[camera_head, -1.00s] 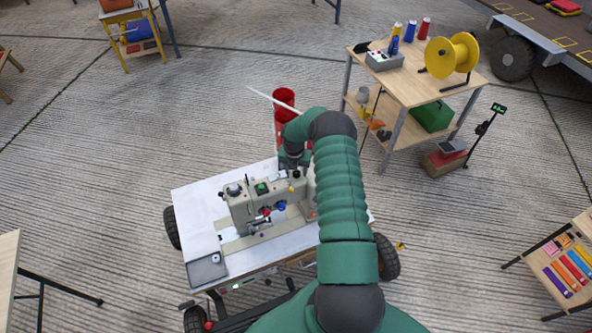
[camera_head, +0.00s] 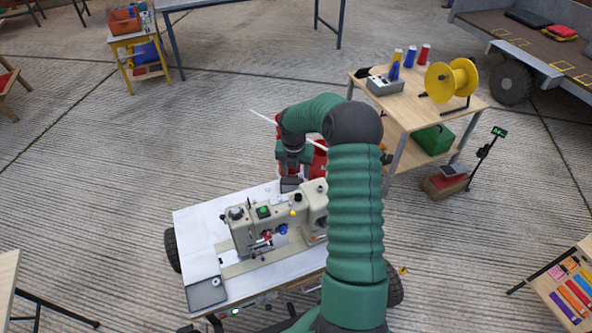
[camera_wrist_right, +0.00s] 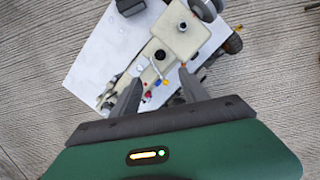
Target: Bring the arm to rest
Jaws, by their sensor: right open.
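My right arm (camera_head: 355,210) comes in from the bottom, rises over the sewing machine cart and bends left at its elbow. Its right gripper (camera_head: 290,183) points down near the back edge of the cart, behind the sewing machine. In the right wrist view the gripper's two fingers (camera_wrist_right: 160,95) are spread apart with nothing between them. The beige sewing machine (camera_head: 275,222) stands on the white cart top (camera_head: 195,225) and also shows beyond the fingers in the wrist view (camera_wrist_right: 168,50). My left gripper is not in view.
A wooden two-shelf table (camera_head: 410,105) with a yellow spool (camera_head: 440,80) and thread cones stands at the back right. A red cylinder (camera_head: 320,160) is partly hidden behind my arm. A wooden rack (camera_head: 575,285) stands at the lower right. Bare floor lies left of the cart.

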